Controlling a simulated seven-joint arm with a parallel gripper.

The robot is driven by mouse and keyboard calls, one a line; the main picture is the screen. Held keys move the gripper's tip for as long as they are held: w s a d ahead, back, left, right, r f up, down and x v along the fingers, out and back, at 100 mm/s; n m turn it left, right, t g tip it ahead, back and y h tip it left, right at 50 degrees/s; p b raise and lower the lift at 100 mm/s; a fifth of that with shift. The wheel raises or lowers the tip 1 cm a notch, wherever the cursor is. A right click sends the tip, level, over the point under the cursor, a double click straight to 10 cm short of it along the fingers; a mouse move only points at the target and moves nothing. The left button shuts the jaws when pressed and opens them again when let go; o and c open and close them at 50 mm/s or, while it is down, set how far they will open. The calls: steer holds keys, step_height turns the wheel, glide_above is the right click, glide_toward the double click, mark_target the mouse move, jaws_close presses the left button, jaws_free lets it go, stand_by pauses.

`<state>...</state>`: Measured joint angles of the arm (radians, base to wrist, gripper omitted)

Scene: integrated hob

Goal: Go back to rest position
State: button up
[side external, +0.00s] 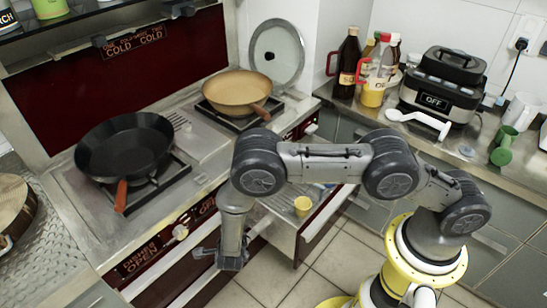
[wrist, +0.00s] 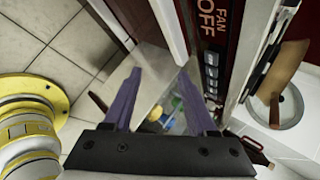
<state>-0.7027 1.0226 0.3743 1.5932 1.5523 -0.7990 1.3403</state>
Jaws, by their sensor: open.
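My gripper (side external: 207,254) hangs low in front of the hob's front panel in the side external view, left of the open drawer (side external: 283,232). In the wrist view my gripper (wrist: 162,88) shows two purple fingers spread apart, with nothing held between them. The open drawer, with a yellow item (wrist: 155,114) and other small things in it, lies beyond the fingers. My arm reaches over from the right and bends down at the elbow.
A black pan (side external: 125,146) and a tan pan (side external: 237,88) sit on the hob, their handles toward the front edge. A yellow cup (side external: 303,206) is in the drawer. Bottles (side external: 347,65) and a black appliance (side external: 443,88) stand on the right counter. Tiled floor is clear below.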

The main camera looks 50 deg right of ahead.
steer(key=w+a+r+n+y, duration=0.2)
steer(key=w+r+n+y, duration=0.1)
steer(key=r, duration=0.6)
steer(key=w+a+r+n+y, duration=0.2)
steer(key=w+r+n+y, duration=0.1)
steer(key=r, duration=0.6)
steer(key=s+d+r+n+y, duration=0.2)
steer(key=r+n, duration=0.1)
steer(key=r, duration=0.4)
steer(key=s+d+r+n+y, duration=0.15)
steer(key=r+n, duration=0.25)
steer(key=r, duration=0.4)
steer(key=s+d+r+n, duration=0.3)
steer(key=s+r, duration=0.1)
steer(key=s, duration=0.3)
steer(key=s+d+r+n, duration=0.4)
steer(key=s, duration=0.2)
steer(key=s+d+n+h, duration=0.1)
steer(key=s+d+n, duration=0.2)
steer(key=s+d, duration=0.2)
steer(key=s+d+n+g+h, duration=0.1)
steer(key=s+d, duration=0.4)
steer(key=s, duration=0.7)
steer(key=shift+f+n+g+h, duration=0.2)
steer(key=shift+n+g+h, duration=0.1)
steer(key=shift+n+h, duration=0.55)
